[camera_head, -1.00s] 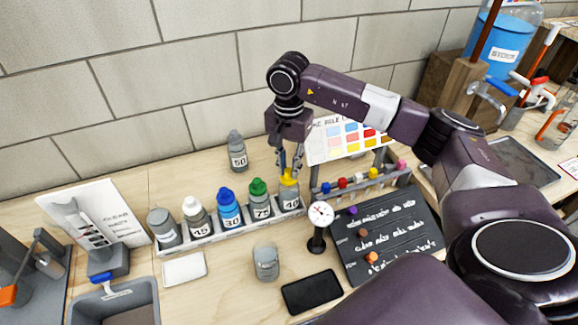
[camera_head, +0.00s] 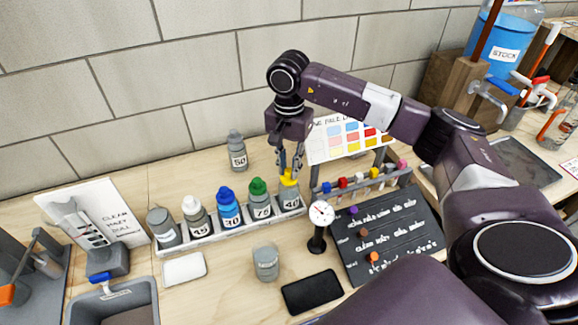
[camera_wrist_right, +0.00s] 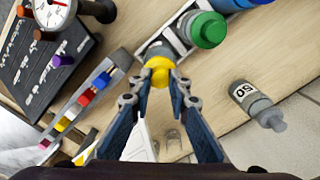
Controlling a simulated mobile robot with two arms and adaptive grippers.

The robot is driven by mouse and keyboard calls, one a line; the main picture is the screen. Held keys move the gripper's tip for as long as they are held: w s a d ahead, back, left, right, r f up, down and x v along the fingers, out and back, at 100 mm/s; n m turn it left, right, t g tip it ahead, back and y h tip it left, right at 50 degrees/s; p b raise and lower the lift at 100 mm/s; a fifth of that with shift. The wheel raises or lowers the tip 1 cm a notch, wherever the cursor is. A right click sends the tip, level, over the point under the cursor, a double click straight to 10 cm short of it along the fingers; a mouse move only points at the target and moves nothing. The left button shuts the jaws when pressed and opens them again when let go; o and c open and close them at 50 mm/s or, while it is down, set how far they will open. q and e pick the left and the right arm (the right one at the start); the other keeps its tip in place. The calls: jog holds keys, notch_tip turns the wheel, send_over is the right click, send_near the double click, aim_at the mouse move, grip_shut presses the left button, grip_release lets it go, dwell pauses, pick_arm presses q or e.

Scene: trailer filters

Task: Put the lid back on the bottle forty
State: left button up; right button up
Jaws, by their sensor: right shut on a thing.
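The bottle forty (camera_head: 290,198) stands upright at the right end of the bottle rack, its label "40" showing. Its yellow lid (camera_head: 288,178) is at the bottle's mouth. My right gripper (camera_head: 290,170) is above the bottle, shut on the yellow lid. In the right wrist view the yellow lid (camera_wrist_right: 159,70) sits between the fingertips of the right gripper (camera_wrist_right: 159,82), over the bottle's grey neck. I cannot tell whether the lid is fully seated. My left gripper is not in view.
The rack (camera_head: 205,240) also holds bottles with green (camera_head: 258,188), blue (camera_head: 227,194) and white lids. Bottle 50 (camera_head: 237,152) stands behind. A dial gauge (camera_head: 320,214), grey cup (camera_head: 265,262), black slab (camera_head: 312,291) and chalkboard (camera_head: 385,235) are nearby. A vial rack (camera_head: 365,185) stands close right.

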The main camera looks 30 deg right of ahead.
jog(key=shift+f+b, duration=0.2)
jog(key=shift+b, duration=0.25)
dwell(1.0)
dwell(0.3)
jog(key=o, duration=0.8)
jog(key=shift+o, duration=0.4)
jog(key=o, duration=0.4)
jog(key=shift+r, duration=0.15)
jog(key=shift+r+p, duration=2.05)
jog(key=shift+r, duration=1.4)
